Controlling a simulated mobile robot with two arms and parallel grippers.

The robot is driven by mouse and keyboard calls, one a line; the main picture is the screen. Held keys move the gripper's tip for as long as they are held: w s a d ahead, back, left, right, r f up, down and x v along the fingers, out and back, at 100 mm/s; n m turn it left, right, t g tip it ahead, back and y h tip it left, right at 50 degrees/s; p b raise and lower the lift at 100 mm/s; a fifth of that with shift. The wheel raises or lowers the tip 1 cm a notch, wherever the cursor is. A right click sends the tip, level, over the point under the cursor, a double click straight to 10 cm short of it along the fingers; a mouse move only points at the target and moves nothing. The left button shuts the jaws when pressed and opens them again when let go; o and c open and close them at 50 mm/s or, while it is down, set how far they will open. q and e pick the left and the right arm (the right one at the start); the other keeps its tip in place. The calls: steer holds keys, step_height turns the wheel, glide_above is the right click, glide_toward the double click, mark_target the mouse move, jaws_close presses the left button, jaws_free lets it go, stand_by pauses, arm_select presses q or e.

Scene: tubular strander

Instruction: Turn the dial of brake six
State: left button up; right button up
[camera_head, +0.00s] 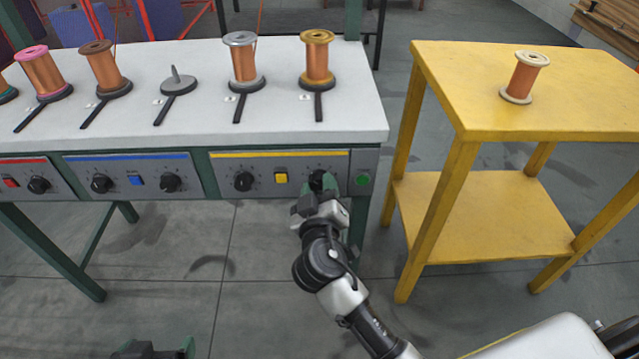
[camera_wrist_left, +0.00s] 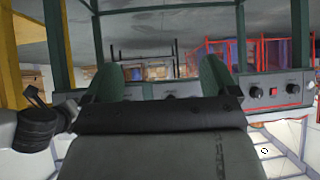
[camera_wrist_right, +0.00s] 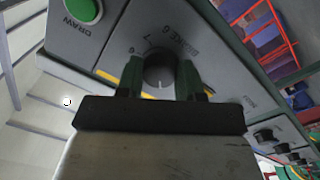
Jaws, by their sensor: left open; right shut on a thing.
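The dial of brake six (camera_head: 317,178) is the right-hand black knob on the yellow-striped panel (camera_head: 263,163). In the right wrist view the dial (camera_wrist_right: 160,70) sits between my green fingertips, beside the printed label "BRAKE 6". My right gripper (camera_head: 325,188) is shut on it; the fingers hide part of the knob in the head view. My left gripper (camera_head: 153,350) is low at the bottom edge of the head view, well away from the panel. In the left wrist view its fingers (camera_wrist_left: 168,75) are apart with nothing between them.
A green DRAW button (camera_head: 362,180) is just right of the dial. A yellow button (camera_head: 281,177) and another knob (camera_head: 243,181) are to its left. Copper spools stand on the white table (camera_head: 200,126). A yellow table (camera_head: 530,100) with one spool stands at right.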

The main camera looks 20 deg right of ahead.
steer(key=n+p, duration=0.2)
steer(key=n, duration=0.3)
steer(key=shift+r+n, duration=0.15)
steer(key=shift+n, duration=0.25)
arm_select(q)
steer(key=s+a+g+y+p, duration=0.1)
steer(key=s+a+g+p, duration=0.15)
steer(key=s+g, duration=0.45)
arm_select(e)
steer(key=n, duration=0.3)
steer(key=shift+n, duration=0.4)
steer(key=n+p, duration=0.3)
steer(key=n, duration=0.2)
steer(key=shift+n+y, duration=0.4)
arm_select(q)
steer(key=s+x, duration=0.2)
steer(key=x, duration=1.1)
steer(key=shift+a+f, duration=0.2)
steer(key=shift+f, duration=0.35)
arm_select(e)
steer(key=shift+n, duration=0.3)
steer(key=o, duration=0.9)
steer(key=shift+s, duration=0.15)
